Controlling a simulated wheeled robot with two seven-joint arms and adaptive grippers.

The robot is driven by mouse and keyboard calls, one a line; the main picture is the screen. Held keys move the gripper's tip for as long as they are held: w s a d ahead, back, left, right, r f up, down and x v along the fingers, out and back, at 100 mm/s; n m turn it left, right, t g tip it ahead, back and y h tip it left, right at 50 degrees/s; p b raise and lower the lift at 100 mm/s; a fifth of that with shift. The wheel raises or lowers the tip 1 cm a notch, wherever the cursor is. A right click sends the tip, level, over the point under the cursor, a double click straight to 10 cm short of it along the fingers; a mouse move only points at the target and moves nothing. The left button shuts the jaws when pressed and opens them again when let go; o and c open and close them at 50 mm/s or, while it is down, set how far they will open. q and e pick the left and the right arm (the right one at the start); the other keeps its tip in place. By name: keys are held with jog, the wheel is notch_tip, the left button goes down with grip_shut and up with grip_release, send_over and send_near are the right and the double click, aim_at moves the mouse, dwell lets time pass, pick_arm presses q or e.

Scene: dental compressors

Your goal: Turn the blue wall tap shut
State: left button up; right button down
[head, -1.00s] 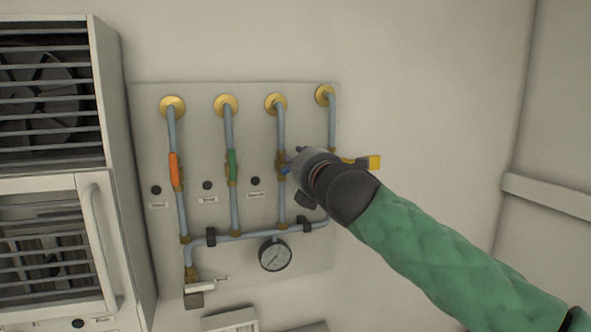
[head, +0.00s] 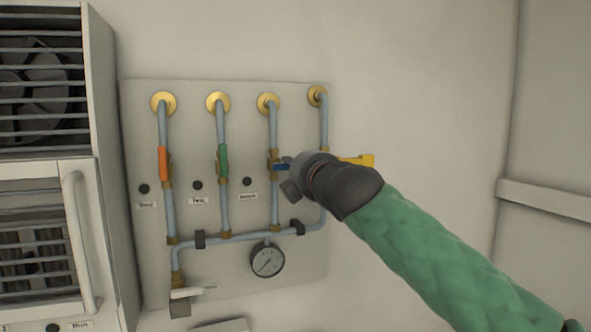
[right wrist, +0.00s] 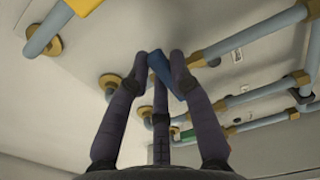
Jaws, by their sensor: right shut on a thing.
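The blue wall tap's lever (head: 283,166) shows as a short blue piece beside its brass valve (head: 273,160) on the third pipe from the left. It sticks out sideways to the right, across the pipe. My right gripper (head: 290,174) comes in from the right and hides the lever's outer part. In the right wrist view the blue lever (right wrist: 166,75) lies between the fingertips of my right gripper (right wrist: 162,65), which is shut on it. My left gripper is not in view.
An orange lever (head: 163,163) and a green lever (head: 223,160) lie along their pipes. A yellow lever (head: 357,160) sticks out right, just behind my gripper. A gauge (head: 267,259) hangs below the lower pipe. A slatted cabinet (head: 40,240) stands left; the wall at right is bare.

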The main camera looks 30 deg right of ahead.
jog(key=shift+f, duration=0.1)
dwell(0.3)
jog(key=c, duration=1.1)
grip_release()
jog(key=v, duration=1.2)
jog(key=shift+d, duration=0.1)
